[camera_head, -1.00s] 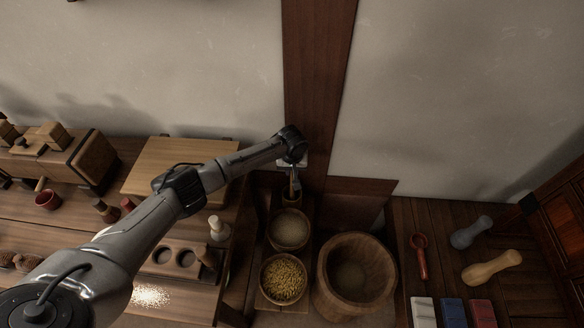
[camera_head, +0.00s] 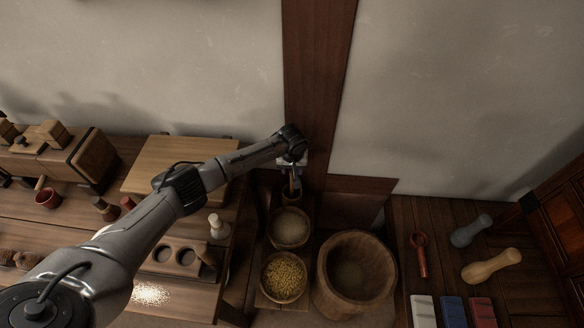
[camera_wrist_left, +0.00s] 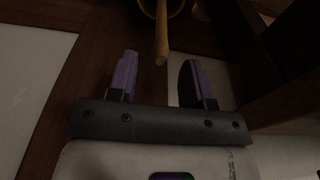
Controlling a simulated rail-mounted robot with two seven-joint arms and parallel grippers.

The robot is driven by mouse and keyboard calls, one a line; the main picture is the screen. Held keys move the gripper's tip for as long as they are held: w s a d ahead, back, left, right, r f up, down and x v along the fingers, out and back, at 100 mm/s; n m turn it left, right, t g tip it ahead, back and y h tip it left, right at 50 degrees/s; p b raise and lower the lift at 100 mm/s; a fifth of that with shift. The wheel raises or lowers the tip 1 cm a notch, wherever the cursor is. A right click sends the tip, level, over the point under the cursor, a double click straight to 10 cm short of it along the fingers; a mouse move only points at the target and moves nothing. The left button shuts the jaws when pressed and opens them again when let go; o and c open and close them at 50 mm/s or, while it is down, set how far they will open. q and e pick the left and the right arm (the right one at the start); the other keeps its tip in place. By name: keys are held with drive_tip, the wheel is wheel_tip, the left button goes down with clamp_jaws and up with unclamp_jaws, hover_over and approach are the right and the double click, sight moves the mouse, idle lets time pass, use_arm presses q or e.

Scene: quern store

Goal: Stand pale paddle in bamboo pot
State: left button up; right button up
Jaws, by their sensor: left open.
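In the left wrist view, the open fingers (camera_wrist_left: 158,66) sit either side of a pale wooden handle (camera_wrist_left: 162,32), with gaps showing. The handle, likely the paddle's, rises from the round mouth of the pot (camera_wrist_left: 147,8), whose rim is cut off by the frame's top edge. In the head view the handle (camera_head: 295,184) shows under the gripper, roughly upright. What lies inside the pot is hidden. My right gripper is out of view.
A large wooden tub (camera_head: 328,285) stands to the right. A board (camera_head: 150,165) and small items fill the left bench. The wall is close behind.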

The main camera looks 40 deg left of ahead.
use_arm(q)
wheel_tip(320, 180, up, 14)
drive_tip(key=s+d+p, duration=0.1)
drive_tip(key=p, duration=0.4)
drive_tip(key=shift+s+f+p, duration=0.15)
drive_tip(key=shift+p, duration=0.2)
idle(0.5)
